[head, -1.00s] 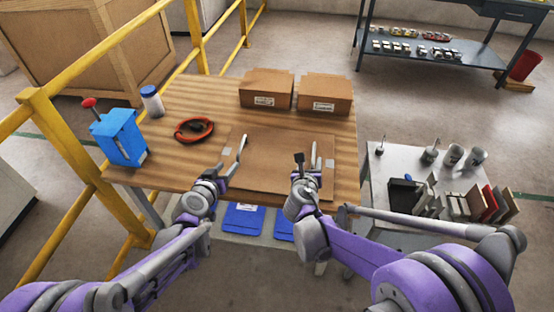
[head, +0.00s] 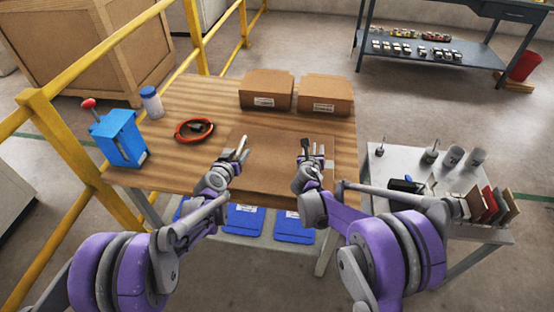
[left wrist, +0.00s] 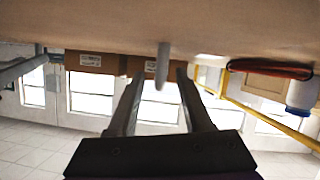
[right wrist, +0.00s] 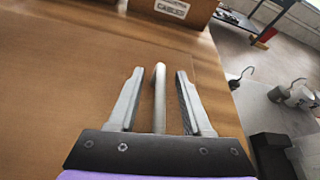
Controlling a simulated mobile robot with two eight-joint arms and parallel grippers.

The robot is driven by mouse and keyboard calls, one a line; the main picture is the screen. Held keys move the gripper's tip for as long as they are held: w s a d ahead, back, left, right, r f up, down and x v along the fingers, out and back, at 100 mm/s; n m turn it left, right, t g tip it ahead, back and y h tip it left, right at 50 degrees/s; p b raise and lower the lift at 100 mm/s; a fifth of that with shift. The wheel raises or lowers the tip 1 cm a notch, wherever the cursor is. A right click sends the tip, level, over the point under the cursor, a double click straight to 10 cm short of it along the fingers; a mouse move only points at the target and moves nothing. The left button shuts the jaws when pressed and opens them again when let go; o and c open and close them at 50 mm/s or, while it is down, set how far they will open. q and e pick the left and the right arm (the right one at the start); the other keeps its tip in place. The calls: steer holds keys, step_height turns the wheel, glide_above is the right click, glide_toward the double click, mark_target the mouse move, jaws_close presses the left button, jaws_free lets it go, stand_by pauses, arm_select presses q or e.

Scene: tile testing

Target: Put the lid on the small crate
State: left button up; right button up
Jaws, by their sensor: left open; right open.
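A flat brown panel (head: 270,180) lies on the front middle of the wooden table; I cannot tell whether it is the lid or the top of the small crate. My left gripper (head: 241,149) is open and empty over the panel's left part, and its fingers (left wrist: 158,90) point level along the tabletop. My right gripper (head: 311,147) is open over the panel's right part; its spread fingers (right wrist: 159,92) show above the brown surface. A grey rod shows between the fingers in both wrist views; what it belongs to is unclear.
Two cardboard boxes (head: 266,90) (head: 326,95) stand at the table's back. A red-black cable coil (head: 194,130), a white jar (head: 151,101) and a blue device (head: 120,138) stand left. A grey side table (head: 390,160) holds mugs and tiles. Yellow railing (head: 70,150) runs along the left.

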arm_select(q)
jaws_close()
arm_select(e)
jaws_close()
stand_by(1.2)
